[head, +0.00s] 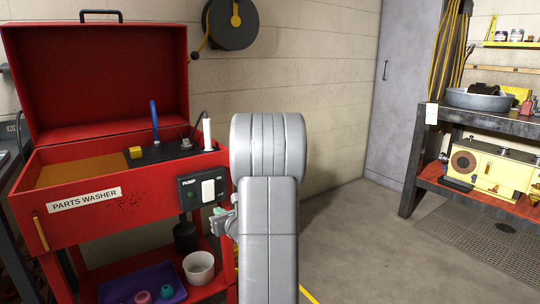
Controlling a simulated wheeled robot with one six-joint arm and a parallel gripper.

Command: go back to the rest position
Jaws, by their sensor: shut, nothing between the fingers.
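My arm stands upright in the middle of the head view, its grey links hiding much of what is behind them. My gripper (222,221) shows only in part, poking out to the left of the arm, in front of the right end of the red parts washer (150,225). It looks shut and empty. The rest of it is hidden behind the arm link.
The parts washer's lid (110,80) is up. Its lower shelf holds a white bucket (199,267) and a purple tray (172,278). A workbench (480,121) and a grey cabinet (397,95) are at the right. The floor (370,250) between is clear.

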